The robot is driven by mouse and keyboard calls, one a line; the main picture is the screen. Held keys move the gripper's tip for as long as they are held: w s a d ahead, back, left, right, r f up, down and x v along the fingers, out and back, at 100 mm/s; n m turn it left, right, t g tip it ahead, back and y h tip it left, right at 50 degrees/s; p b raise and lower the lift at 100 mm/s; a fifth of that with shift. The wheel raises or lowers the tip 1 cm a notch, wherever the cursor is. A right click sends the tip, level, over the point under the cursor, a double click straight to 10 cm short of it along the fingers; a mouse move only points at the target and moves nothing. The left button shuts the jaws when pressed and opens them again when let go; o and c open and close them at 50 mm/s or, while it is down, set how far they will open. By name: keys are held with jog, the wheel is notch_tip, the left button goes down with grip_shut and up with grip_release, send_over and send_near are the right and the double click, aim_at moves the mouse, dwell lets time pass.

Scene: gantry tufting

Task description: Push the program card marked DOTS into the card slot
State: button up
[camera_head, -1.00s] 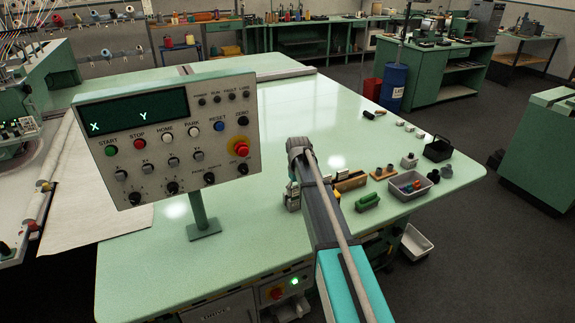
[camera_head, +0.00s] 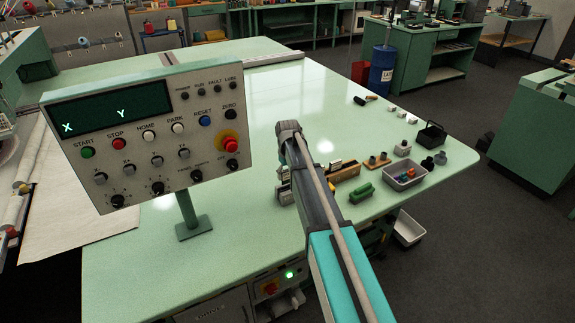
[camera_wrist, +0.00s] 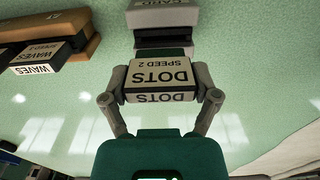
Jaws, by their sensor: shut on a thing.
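The DOTS card (camera_wrist: 160,75) is a block with cream labels reading DOTS and SPEED 2, upside down in the wrist view. My gripper (camera_wrist: 160,95) is shut on it, one finger on each side. Just beyond the card is a grey unit marked CARD (camera_wrist: 162,14), with a dark opening facing the card. The card is lined up roughly with this unit. I cannot tell whether its far end touches or enters the opening. In the head view my arm hides the card and most of my gripper.
A WAVES card (camera_wrist: 36,68) sits by a wooden rack (camera_wrist: 62,30) at the left of the wrist view. In the head view a control panel (camera_head: 150,135) stands left of my arm. A green block (camera_head: 361,193) and a grey bin (camera_head: 424,174) lie to its right.

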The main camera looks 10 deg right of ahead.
jog(key=shift+s+a+r+p, duration=0.1)
jog(key=shift+a+r+p, duration=0.05)
jog(key=shift+r+p, duration=2)
jog(key=shift+f, duration=0.2)
jog(key=shift+f+b, duration=2.6)
jog(key=shift+b, duration=0.2)
jog(key=shift+r, duration=0.2)
jog(key=shift+s+f, duration=0.15)
jog(key=shift+f, duration=0.05)
jog(key=shift+f+b, duration=1.45)
jog(key=o, duration=1.1)
